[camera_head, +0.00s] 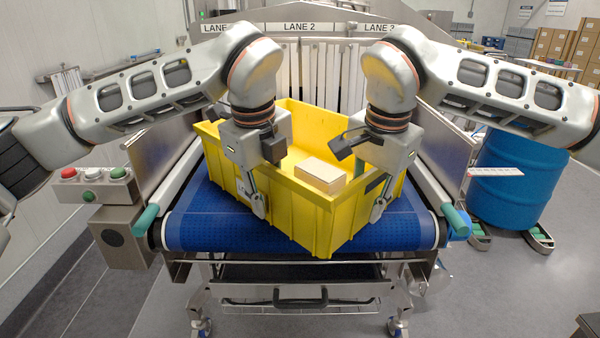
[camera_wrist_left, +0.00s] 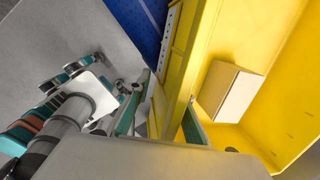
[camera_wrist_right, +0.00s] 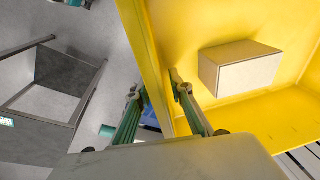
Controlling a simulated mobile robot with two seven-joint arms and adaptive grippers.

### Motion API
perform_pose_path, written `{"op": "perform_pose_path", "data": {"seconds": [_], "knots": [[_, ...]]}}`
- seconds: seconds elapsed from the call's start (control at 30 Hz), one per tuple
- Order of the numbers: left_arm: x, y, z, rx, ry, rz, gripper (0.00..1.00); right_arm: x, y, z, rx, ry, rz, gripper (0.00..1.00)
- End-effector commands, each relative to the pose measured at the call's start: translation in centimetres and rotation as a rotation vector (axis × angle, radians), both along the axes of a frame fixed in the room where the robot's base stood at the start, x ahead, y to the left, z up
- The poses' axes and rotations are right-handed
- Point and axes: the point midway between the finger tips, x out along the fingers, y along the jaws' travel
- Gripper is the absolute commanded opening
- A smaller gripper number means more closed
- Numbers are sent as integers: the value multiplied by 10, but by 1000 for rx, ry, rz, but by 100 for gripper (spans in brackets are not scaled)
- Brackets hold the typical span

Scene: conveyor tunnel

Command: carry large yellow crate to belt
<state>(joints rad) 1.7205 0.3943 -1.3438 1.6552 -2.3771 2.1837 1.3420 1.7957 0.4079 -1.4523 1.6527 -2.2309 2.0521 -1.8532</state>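The large yellow crate (camera_head: 310,219) is over the near end of the blue belt (camera_head: 205,222), turned so one corner points at me. That corner reaches the belt's front edge; I cannot tell whether the base fully rests on the belt. A small beige carton (camera_head: 320,175) lies inside; it also shows in the left wrist view (camera_wrist_left: 228,92) and right wrist view (camera_wrist_right: 238,68). My left gripper (camera_head: 257,203) is shut on the crate's left front wall, a finger on each side. My right gripper (camera_head: 380,206) is shut on the right front wall the same way.
Lane curtains (camera_head: 318,75) close off the tunnel behind the crate. Metal side guards flank the belt. A button box (camera_head: 96,188) stands at left and a blue drum (camera_head: 515,180) at right. A cart handle (camera_head: 312,302) is below the belt's front.

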Motion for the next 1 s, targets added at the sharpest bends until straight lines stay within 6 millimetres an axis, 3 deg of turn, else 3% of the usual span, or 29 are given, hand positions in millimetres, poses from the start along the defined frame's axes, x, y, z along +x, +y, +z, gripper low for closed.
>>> {"op": "perform_pose_path", "data": {"seconds": [0.37, 0.8, 1.0], "knots": [[-2, -2, 8, -2, -2, -5, 21, -1, 3, 0, 2, -1, 8, 21], [-18, 1, 89, -1, -3, -3, 21, -2, 4, 0, 3, -1, 10, 21], [-22, 1, 112, -1, -2, -3, 21, -2, 4, 0, 3, -1, 10, 21]]}}
